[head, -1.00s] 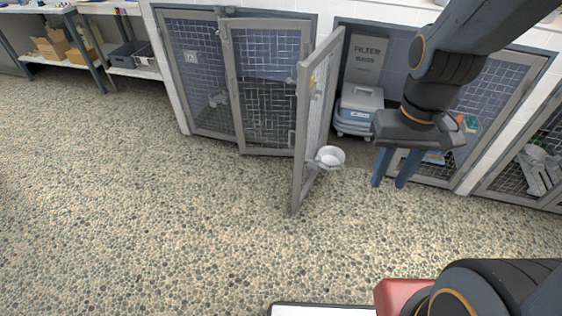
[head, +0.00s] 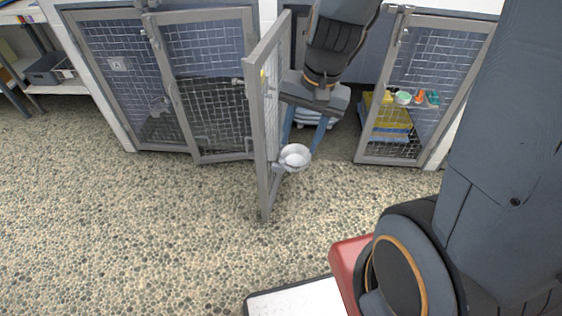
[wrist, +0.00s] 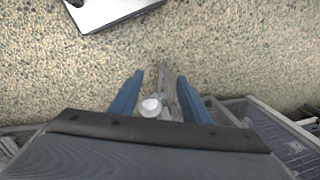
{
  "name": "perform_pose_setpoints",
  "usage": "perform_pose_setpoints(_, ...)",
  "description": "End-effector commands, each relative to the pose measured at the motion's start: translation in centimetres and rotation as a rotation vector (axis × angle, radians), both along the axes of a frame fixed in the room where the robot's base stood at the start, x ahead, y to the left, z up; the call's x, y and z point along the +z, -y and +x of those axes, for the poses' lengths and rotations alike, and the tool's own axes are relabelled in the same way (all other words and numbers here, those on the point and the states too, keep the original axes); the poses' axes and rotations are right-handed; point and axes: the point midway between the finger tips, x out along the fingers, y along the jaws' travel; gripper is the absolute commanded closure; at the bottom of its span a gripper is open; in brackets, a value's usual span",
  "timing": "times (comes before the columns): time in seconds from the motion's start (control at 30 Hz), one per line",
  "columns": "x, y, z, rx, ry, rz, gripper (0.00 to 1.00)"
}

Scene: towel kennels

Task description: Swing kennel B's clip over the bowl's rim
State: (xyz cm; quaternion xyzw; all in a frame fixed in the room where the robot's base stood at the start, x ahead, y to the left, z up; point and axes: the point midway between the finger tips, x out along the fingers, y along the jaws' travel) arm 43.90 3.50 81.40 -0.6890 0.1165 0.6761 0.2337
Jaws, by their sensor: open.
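A white bowl (head: 295,155) sits in a grey holder (head: 277,168) low on the inner side of an open mesh kennel door (head: 268,110). I cannot make out the clip, or a letter that tells which kennel is B. My gripper (head: 304,143) is open, pointing down, with its two blue fingers just above and behind the bowl in the head view. In the wrist view the bowl (wrist: 151,106) shows between the open fingers, nearer the left one. Nothing is held. The left finger partly overlaps the bowl's back edge area in the head view, so contact is unclear.
Yellow and blue folded items (head: 388,125) lie in the right kennel, with small coloured things above. The pebbled floor (head: 150,240) in front is clear. The open door stands close beside my gripper.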

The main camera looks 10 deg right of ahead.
Motion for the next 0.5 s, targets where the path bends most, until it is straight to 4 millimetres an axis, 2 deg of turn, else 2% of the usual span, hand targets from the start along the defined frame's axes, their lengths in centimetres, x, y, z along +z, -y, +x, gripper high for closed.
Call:
perform_pose_setpoints(0.03, -3.2, -0.4, 2.3, -0.13, -0.005, 0.037, 0.57)
perform_pose_setpoints(0.27, -12.0, -1.0, 11.3, -0.752, -0.032, 0.198, 0.57)
perform_pose_setpoints(0.5, -22.3, 0.6, 19.7, -1.401, -0.084, 0.334, 0.57)
